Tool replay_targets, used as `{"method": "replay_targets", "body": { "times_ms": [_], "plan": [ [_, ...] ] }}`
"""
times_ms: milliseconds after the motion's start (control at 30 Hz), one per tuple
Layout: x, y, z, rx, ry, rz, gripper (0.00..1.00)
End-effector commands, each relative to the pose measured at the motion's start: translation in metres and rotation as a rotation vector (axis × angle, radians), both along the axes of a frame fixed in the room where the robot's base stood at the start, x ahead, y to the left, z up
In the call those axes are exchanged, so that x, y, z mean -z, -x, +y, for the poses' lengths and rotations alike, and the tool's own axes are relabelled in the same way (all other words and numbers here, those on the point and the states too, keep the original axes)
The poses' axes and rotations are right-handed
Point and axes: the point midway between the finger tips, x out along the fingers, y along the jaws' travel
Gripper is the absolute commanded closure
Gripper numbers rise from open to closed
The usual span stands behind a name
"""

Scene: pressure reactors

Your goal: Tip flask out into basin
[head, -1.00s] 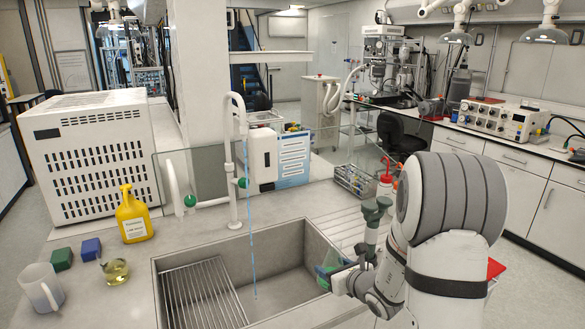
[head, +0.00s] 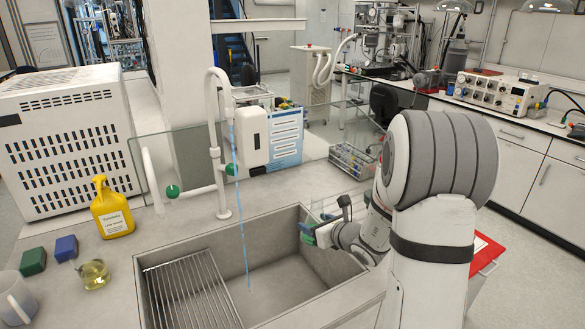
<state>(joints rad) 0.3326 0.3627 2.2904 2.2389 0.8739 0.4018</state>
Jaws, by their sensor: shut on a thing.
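The grey basin (head: 289,281) is sunk in the counter, with a wire rack (head: 192,292) in its left part. My gripper (head: 316,234) is over the right end of the basin, near its back right corner. It is shut on a clear glass flask (head: 317,212), which is small and partly hidden by the gripper. Green shows at the flask's lower left; I cannot tell whether it is liquid. The flask's exact tilt is unclear.
A tap (head: 216,150) stands behind the basin, with a thin blue stream falling into it. A yellow bottle (head: 112,210), a glass of yellow liquid (head: 93,274), green and blue blocks and a mug (head: 14,300) stand left. A tube rack (head: 352,160) stands behind my arm.

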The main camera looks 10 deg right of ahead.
Motion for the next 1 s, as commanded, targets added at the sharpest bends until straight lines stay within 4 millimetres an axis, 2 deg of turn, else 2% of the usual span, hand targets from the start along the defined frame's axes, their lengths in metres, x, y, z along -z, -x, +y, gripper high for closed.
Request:
{"method": "replay_targets", "body": {
  "times_ms": [33,200,300,400,567,1000],
  "plan": [
    [-0.025,-0.009,0.009,-0.039,0.008,-0.015,0.64],
    [-0.095,-0.026,0.037,-0.161,0.012,-0.016,0.64],
    [-0.128,-0.031,0.049,-0.202,0.010,-0.014,0.64],
    [-0.149,-0.033,0.055,-0.224,0.009,-0.012,0.64],
    [-0.157,-0.033,0.059,-0.232,-0.001,-0.003,0.64],
    [-0.120,-0.033,0.060,-0.233,-0.086,0.041,0.64]
  ]
}}
